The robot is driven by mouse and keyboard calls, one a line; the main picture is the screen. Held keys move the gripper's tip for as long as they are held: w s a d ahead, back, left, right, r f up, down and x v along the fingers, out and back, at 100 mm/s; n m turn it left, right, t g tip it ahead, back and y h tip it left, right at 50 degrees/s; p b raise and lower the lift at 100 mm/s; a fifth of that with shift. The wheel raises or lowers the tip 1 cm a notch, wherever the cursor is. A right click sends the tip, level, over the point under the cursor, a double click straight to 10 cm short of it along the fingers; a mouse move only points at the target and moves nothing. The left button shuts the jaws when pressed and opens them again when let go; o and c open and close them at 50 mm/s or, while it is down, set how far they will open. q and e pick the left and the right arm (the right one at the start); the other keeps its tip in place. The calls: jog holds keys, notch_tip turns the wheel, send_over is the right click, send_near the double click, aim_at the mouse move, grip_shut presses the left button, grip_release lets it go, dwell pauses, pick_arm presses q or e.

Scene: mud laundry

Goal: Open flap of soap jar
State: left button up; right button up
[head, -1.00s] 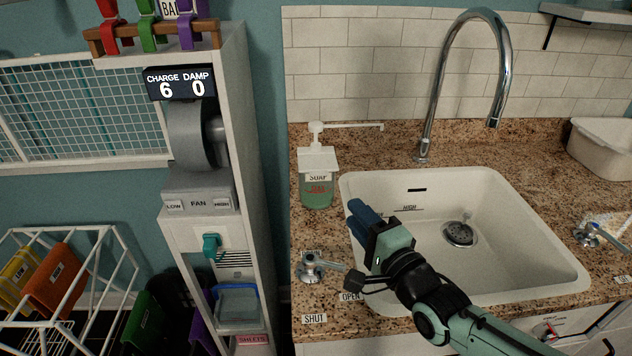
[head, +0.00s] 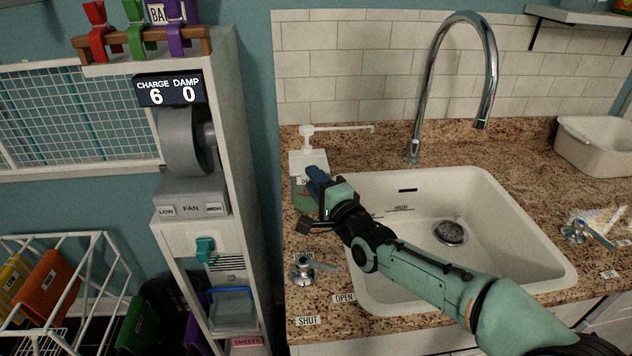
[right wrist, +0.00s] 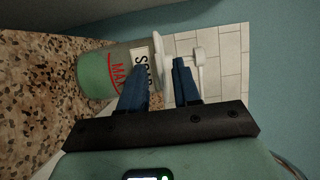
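The soap jar (head: 309,163) stands on the counter left of the sink, with a white top, a white pump with a long spout, and green liquid. My right gripper (head: 315,184) is in front of it and hides much of its front. In the right wrist view the jar (right wrist: 98,72) lies sideways, with its SOAP label and white lid edge (right wrist: 161,48) just beyond the fingers. The right gripper (right wrist: 160,84) is open there, its blue fingers apart on either side of the lid edge. I cannot tell whether they touch it. My left gripper is not in view.
The sink (head: 480,195) with its tall faucet (head: 431,90) is to the right. A tap lever (head: 303,268) sits on the counter by SHUT and OPEN labels. A white basin (head: 590,150) stands at the back right. A fan cabinet (head: 245,150) is left of the counter.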

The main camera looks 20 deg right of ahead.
grip_shut()
jog(key=shift+f, duration=0.15)
dwell(1.2)
